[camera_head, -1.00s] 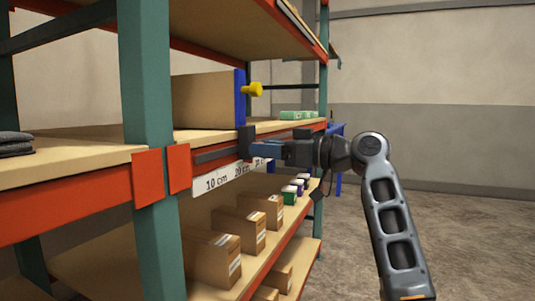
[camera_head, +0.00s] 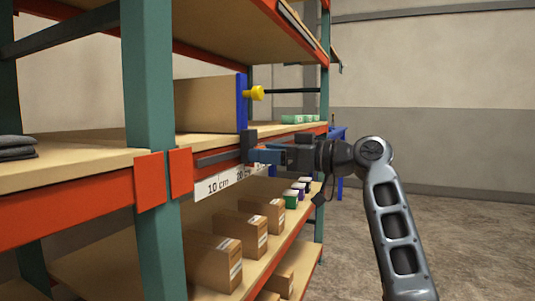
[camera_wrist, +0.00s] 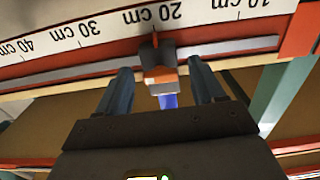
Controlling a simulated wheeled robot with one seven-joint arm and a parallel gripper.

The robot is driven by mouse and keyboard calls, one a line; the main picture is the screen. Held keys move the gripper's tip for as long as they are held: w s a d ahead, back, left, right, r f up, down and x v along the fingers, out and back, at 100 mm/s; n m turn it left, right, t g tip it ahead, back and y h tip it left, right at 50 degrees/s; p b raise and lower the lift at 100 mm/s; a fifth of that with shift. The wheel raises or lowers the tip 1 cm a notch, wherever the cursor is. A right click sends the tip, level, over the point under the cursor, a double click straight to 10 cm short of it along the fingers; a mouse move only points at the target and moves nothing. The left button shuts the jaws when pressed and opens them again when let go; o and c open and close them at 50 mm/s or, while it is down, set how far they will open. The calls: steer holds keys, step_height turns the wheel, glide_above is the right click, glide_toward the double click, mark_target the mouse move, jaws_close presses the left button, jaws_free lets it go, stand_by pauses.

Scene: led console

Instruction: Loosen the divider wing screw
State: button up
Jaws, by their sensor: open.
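The divider (camera_head: 241,102) is a tan panel with a blue front edge, standing on the middle shelf. A yellow knob-like piece (camera_head: 256,93) sticks out from that edge. Below it, a dark block (camera_head: 249,146) sits at the orange rail. In the wrist view, a grey block with an orange face (camera_wrist: 160,76) and a blue part beside it lies between my fingers. I cannot tell whether the yellow or the orange piece is the wing screw. My gripper (camera_head: 262,155) is open in front of the rail, its fingers apart on both sides of the block (camera_wrist: 160,68).
A white ruler strip (camera_head: 222,184) runs along the rail; a red pointer marks near 20 cm in the wrist view. A green upright (camera_head: 150,110) stands left. The floor at right is clear.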

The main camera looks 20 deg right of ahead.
steer(key=p+v, duration=0.1)
steer(key=v, duration=0.6)
steer(key=shift+s+d, duration=0.2)
steer(key=shift+s, duration=0.05)
